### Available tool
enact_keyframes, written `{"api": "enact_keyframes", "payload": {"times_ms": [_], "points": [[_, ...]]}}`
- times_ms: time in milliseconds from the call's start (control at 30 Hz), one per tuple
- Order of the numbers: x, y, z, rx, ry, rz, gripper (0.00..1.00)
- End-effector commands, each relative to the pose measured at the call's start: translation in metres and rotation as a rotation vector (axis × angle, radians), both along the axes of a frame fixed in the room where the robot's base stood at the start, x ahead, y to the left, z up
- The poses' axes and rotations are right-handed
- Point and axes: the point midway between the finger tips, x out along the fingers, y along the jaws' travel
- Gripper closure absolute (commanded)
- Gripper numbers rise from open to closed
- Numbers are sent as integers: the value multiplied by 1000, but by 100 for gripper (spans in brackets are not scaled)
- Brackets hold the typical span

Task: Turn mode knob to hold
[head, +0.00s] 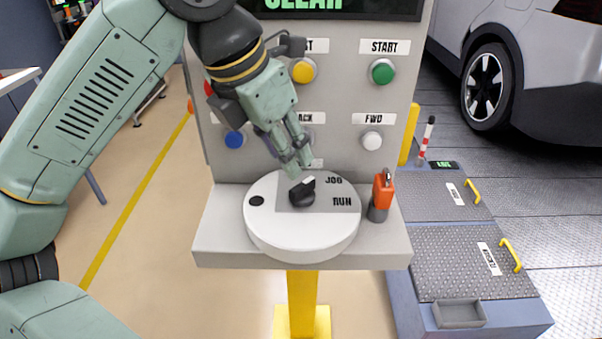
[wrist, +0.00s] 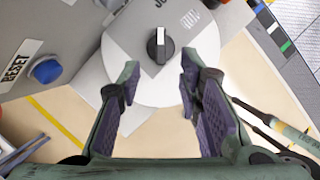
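The black mode knob (head: 301,194) stands on a round white dial (head: 290,236) on the console shelf. Its white pointer mark points up and right, roughly towards the label JOG (head: 333,180); RUN (head: 342,201) is below that. No HOLD label is readable; my gripper covers part of the dial's far side. My gripper (head: 301,168) is just above and behind the knob, apart from it. In the wrist view the knob (wrist: 157,52) lies just beyond the gap between my two spread fingers (wrist: 159,68), which are empty.
The upright panel behind has several buttons, including a green START button (head: 382,72) and a blue button (head: 235,140), close to my wrist. The shelf's front edge (head: 300,260) is clear.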

Motion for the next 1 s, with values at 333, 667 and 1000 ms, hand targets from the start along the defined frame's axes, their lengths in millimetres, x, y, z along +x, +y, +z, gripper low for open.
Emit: {"api": "enact_keyframes", "payload": {"times_ms": [333,667,1000], "points": [[17,-18,-56,-5,1,-4,68],[21,-23,-73,-4,-1,-3,68],[21,-23,-73,-4,-2,-4,80]]}}
